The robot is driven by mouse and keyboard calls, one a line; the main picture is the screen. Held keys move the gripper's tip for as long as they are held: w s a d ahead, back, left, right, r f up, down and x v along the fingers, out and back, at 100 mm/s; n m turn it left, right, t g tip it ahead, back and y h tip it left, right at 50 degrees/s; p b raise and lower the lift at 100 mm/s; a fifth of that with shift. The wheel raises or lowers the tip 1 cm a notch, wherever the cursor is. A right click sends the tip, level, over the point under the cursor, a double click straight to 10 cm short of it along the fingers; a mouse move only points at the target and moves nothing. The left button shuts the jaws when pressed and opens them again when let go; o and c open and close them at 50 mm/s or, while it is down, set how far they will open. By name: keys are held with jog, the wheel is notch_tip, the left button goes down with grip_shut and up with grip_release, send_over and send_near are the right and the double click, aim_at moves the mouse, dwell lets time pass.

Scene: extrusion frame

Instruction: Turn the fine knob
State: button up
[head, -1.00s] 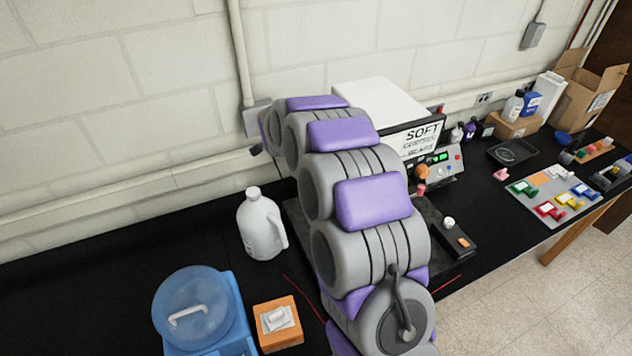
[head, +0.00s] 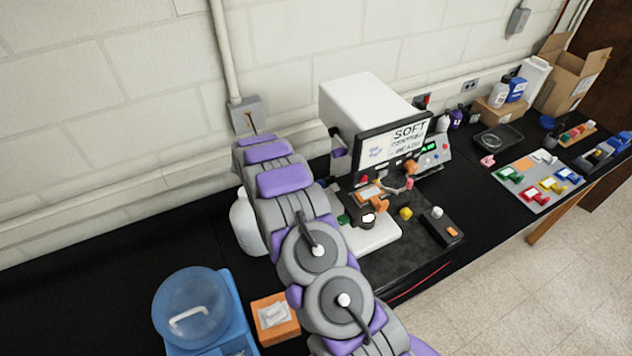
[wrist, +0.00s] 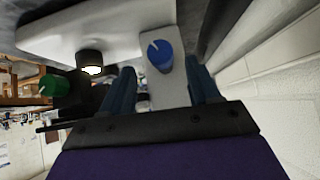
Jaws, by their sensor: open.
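In the wrist view a blue knob (wrist: 160,55) with a white pointer line sits on a pale grey part. My gripper (wrist: 159,66) is open, with one dark blue finger on each side of the blue knob. A gap shows between the knob and the fingers; I cannot tell how deep the knob lies between them. A green knob (wrist: 54,86) with a white pointer line is further left in the wrist view. I see no label that tells which knob is the fine one. In the head view my arm hides the blue knob, and I cannot make out the fingertips.
A white box instrument (head: 365,105) with a screen (head: 395,145) stands against the wall. A small control box (head: 442,226) is right of its base. A white jug (head: 243,226) is partly behind my arm.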

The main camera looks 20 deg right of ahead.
aim_at(320, 184)
jog(key=shift+p+x, duration=0.45)
jog(key=shift+x, duration=1.6)
jog(key=shift+w+a+f, duration=0.1)
jog(key=shift+a+f, duration=0.05)
jog(key=shift+c, duration=0.3)
jog(key=c, duration=1)
jog(key=shift+o, duration=0.2)
jog(key=shift+f+t+b, duration=0.1)
jog(key=shift+t+b, duration=0.2)
jog(key=shift+b, duration=0.4)
